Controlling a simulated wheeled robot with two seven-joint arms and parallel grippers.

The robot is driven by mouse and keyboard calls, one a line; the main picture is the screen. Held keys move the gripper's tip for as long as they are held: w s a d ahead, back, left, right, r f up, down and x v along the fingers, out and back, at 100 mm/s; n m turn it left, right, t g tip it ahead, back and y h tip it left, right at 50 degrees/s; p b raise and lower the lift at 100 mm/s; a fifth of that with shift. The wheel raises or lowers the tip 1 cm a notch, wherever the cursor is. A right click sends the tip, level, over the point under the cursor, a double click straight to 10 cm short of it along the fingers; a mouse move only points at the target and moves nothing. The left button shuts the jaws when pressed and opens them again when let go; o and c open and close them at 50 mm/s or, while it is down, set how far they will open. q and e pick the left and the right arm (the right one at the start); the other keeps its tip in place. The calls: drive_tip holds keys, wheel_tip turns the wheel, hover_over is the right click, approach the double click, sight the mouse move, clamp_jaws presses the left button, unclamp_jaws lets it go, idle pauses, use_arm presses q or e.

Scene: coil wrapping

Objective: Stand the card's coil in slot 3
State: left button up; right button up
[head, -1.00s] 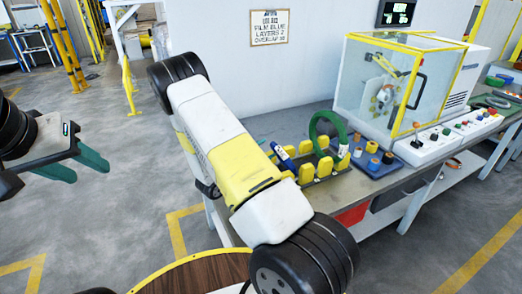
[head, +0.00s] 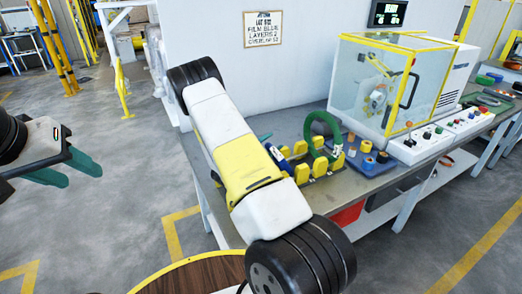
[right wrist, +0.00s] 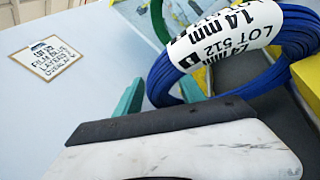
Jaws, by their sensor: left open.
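The card (head: 263,29) on the wall reads LOT 512, film blue, layers 2. A blue coil (right wrist: 292,48) with a white 14 mm LOT 512 label fills the upper right of the right wrist view; a small part of it shows behind my right arm in the head view (head: 284,152). My right gripper (right wrist: 160,97) has its teal fingers on either side of the coil's left edge; I cannot tell if they press on it. The rack with yellow posts (head: 318,166) holds a standing green coil (head: 309,130). Slot numbers are unreadable. My left gripper (head: 68,172) is open and empty, far left.
The bench (head: 372,188) carries a blue tray (head: 372,166) with small rolls right of the rack. A yellow-framed clear machine enclosure (head: 372,85) stands behind, with a control panel (head: 425,143). A round wooden top (head: 195,277) is at the bottom. My right arm hides part of the bench.

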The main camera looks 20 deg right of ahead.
clamp_jaws()
drive_tip(key=shift+w, duration=0.1)
idle(1.1)
